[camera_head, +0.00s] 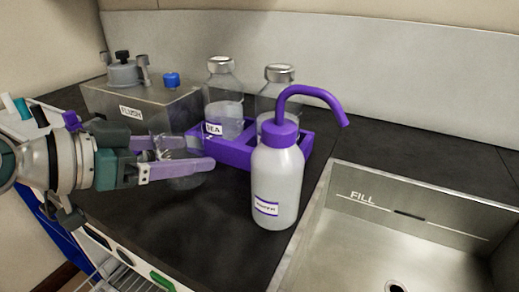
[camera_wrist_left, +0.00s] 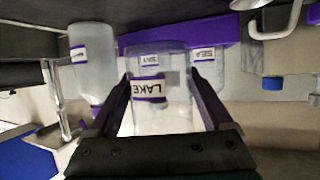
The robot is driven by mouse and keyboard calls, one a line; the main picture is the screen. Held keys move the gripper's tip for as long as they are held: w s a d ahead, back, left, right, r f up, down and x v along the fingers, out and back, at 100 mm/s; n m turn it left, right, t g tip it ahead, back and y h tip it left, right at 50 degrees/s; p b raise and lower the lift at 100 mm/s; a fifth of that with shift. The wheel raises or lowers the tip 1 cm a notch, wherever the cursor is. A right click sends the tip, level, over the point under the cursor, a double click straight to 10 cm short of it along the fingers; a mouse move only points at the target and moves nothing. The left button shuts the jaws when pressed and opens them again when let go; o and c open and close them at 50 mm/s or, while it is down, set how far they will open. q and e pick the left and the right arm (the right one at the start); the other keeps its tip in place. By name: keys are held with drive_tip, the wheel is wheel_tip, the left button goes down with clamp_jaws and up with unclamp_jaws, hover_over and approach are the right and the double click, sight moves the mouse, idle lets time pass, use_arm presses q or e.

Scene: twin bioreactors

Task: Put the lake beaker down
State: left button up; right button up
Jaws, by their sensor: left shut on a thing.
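The lake beaker (camera_wrist_left: 160,115) is clear and carries a white label reading LAKE in the left wrist view. My left gripper (camera_wrist_left: 160,98) is shut on it, with one purple-edged finger on each side. In the head view the left gripper (camera_head: 212,154) comes in from the left, just left of the purple rack. My right gripper is not in view.
A purple rack (camera_head: 235,157) holds two capped glass bottles, one labelled SEA (camera_head: 224,110). A white wash bottle (camera_head: 278,180) with a purple spout stands in front of it. A grey FLUSH box (camera_head: 150,103) is behind the gripper. A sink (camera_head: 375,255) is at right. Counter front-centre is clear.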

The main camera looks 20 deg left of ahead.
use_arm(q)
drive_tip(key=shift+f+b, duration=1.55)
drive_tip(key=shift+f, duration=1.1)
drive_tip(key=shift+f, duration=0.1)
drive_tip(key=shift+f, duration=0.15)
drive_tip(key=o, duration=1.3)
drive_tip(key=shift+o, duration=0.2)
